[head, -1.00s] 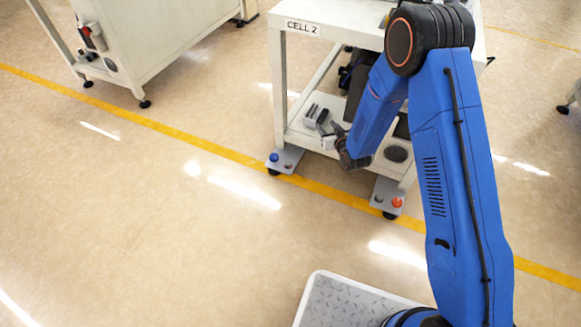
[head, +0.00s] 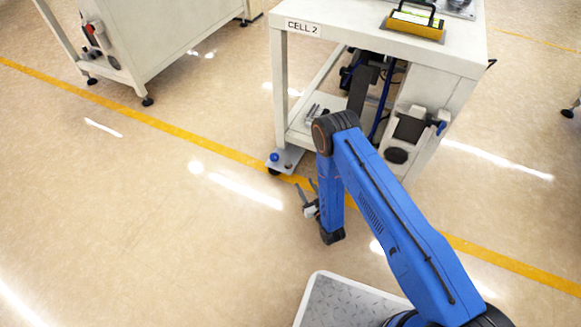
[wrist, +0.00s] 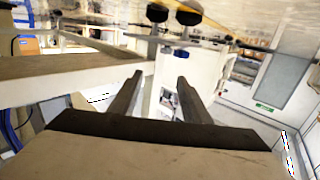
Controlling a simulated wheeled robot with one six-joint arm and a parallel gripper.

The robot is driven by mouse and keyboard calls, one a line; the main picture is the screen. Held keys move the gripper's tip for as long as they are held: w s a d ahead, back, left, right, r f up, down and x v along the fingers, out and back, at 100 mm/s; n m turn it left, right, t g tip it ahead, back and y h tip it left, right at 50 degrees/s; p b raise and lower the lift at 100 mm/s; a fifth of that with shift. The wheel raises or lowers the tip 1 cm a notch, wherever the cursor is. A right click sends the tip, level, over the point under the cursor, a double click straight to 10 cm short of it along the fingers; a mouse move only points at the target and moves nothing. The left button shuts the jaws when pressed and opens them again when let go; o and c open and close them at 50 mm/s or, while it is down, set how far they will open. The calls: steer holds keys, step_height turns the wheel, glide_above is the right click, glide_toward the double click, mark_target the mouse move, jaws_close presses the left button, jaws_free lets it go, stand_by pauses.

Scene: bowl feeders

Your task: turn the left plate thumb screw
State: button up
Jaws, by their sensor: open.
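The left foot plate (head: 291,153) is a small grey plate at the base of the CELL 2 cart's left leg, seen in the head view. On it stands a blue knob (head: 274,157), which looks like the left plate thumb screw, with a small dark screw beside it. My gripper (head: 307,184) is open and empty, low in front of the cart, to the right of and nearer than the blue knob, and apart from it. The wrist view shows its two fingers (wrist: 160,77) spread with nothing between them.
The CELL 2 cart (head: 377,45) carries a yellow-and-black handled item (head: 415,25) on top. Another white machine (head: 165,40) stands at the back left. The floor left of my gripper is clear. My arm hides the right foot plate.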

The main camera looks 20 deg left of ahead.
mark_target(289, 165)
steer(key=shift+y, duration=0.3)
steer(key=x, duration=0.5)
steer(key=f+x, duration=0.1)
steer(key=x, duration=0.4)
steer(key=f+x, duration=0.1)
steer(key=x, duration=0.4)
steer(key=shift+s+a+f, duration=0.1)
steer(key=shift+s+a, duration=0.2)
steer(key=shift+a, duration=0.1)
steer(key=c, duration=1)
